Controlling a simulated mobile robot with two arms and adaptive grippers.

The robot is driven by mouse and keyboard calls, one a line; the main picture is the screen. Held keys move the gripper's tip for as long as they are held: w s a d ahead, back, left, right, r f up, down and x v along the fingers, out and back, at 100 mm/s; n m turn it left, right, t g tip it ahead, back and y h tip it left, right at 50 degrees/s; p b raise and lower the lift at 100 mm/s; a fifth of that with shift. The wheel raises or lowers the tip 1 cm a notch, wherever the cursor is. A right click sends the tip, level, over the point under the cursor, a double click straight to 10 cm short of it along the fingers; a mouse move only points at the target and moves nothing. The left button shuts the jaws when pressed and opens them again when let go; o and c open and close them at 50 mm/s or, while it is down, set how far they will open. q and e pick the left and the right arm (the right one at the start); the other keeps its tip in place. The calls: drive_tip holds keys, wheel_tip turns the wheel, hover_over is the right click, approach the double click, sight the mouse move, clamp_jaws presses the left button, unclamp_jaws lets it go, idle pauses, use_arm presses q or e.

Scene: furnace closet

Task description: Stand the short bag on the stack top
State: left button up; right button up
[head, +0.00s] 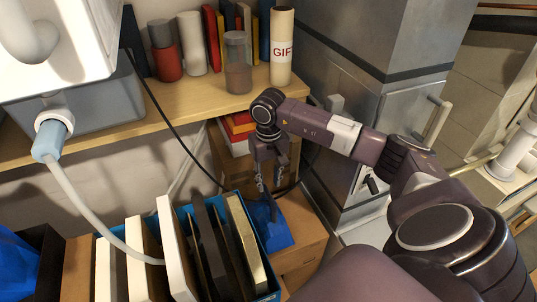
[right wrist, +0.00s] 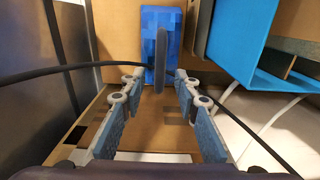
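A small blue bag-like item (head: 272,226) is on top of a cardboard box stack (head: 303,232). In the right wrist view, a patterned blue face (right wrist: 150,22) and an upright dark grey strip (right wrist: 160,60) show ahead of the fingers; I cannot tell whether the strip is part of the bag. My right gripper (head: 267,189) points down just above the blue item in the head view. Its fingers (right wrist: 157,86) are spread apart, with the strip between their tips and no visible contact. My left gripper is out of view.
A blue bin (head: 268,272) of upright folders stands beside the box stack. A black cable (right wrist: 60,72) crosses near my fingers. A wooden shelf (head: 200,104) with jars and books is behind, and a grey metal cabinet (head: 375,110) stands right.

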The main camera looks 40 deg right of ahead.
wheel_tip(320, 180, up, 6)
drive_tip(key=b, duration=0.1)
drive_tip(key=shift+r, duration=0.15)
